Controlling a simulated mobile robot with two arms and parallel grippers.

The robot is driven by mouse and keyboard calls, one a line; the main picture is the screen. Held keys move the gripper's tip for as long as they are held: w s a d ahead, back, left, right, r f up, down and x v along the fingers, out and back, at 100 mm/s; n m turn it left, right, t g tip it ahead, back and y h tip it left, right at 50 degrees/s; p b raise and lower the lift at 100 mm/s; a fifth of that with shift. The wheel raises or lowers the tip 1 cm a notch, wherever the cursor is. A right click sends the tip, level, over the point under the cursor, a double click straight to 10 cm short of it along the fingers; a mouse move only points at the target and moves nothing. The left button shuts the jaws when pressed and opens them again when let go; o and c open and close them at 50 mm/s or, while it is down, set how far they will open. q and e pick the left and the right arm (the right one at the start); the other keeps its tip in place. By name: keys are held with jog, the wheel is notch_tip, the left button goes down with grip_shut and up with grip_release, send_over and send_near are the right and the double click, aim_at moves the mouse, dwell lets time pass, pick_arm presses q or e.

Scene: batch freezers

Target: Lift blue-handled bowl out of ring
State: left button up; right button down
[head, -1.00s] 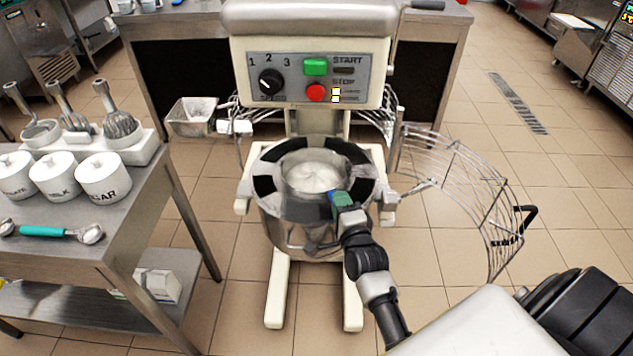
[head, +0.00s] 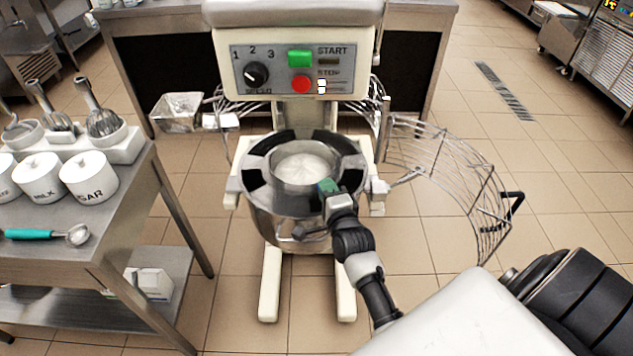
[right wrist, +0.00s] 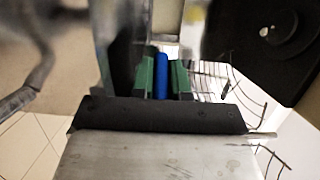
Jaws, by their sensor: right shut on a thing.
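The steel bowl (head: 303,165) with pale contents stands inside the black-and-steel ring (head: 257,165) at the front of the mixer. Its near wall shows in front of the ring's opening, so how deep it sits is hard to tell. My right gripper (head: 328,187) is at the bowl's near right side. In the right wrist view its green fingers are shut on the blue handle (right wrist: 161,76). The handle is mostly hidden by the gripper in the head view. My left gripper is not in view.
The mixer's control panel (head: 291,72) overhangs the ring. The wire guard (head: 440,165) is swung out to the right. A steel table (head: 110,225) with white canisters and a scoop stands left. Floor is clear between the table and the mixer.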

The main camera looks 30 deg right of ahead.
notch_tip(320, 180, up, 10)
jog(key=shift+f+p, duration=0.25)
jog(key=shift+p, duration=0.4)
jog(key=shift+r+p, duration=0.3)
jog(key=shift+r, duration=0.25)
